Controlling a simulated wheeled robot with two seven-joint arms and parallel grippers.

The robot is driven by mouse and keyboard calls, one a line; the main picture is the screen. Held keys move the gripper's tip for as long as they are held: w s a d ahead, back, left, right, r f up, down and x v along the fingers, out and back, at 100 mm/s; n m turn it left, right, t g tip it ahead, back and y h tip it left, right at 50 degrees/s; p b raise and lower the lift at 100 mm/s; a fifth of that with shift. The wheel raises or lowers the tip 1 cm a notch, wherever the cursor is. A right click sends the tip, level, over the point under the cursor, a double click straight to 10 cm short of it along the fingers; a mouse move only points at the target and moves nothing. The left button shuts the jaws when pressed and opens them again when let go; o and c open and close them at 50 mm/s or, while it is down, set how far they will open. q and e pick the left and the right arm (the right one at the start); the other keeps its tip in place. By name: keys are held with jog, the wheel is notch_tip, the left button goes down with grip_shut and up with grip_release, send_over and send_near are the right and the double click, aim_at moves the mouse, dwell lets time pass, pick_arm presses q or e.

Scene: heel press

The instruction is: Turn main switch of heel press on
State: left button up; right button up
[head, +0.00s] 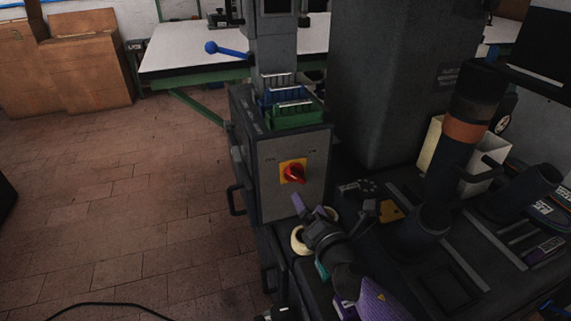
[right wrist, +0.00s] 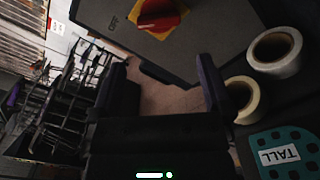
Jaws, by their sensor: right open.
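The main switch (head: 294,173) is a red rotary knob on a yellow plate, on the grey front panel (head: 276,203) of the heel press. Small labels sit above it on both sides. In the right wrist view the red knob (right wrist: 158,13) is at the top edge, partly cut off, with an "OFF" label beside its plate. My right gripper (head: 315,208) is open and empty, just below and right of the switch, apart from it. Its two purple fingers (right wrist: 162,82) stand wide apart in the right wrist view. My left gripper is not seen.
Tape rolls (right wrist: 275,52) lie on the dark bench beside the panel. A teal item with a "TALL" label (right wrist: 280,155) is near them. Green and blue bins (head: 296,115) sit atop the press housing. A black handle (head: 237,187) juts from its left side. Open brick floor (head: 120,220) lies left.

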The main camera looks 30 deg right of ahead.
aim_at(297, 181)
jog(key=b+x, duration=0.2)
jog(key=x, duration=0.6)
jog(key=shift+w+d, duration=0.1)
jog(key=shift+w, duration=0.25)
jog(key=shift+w+d, duration=0.1)
jog(key=shift+w, duration=0.2)
jog(key=shift+c, duration=0.7)
jog(key=c, duration=0.7)
jog(key=shift+c, duration=1)
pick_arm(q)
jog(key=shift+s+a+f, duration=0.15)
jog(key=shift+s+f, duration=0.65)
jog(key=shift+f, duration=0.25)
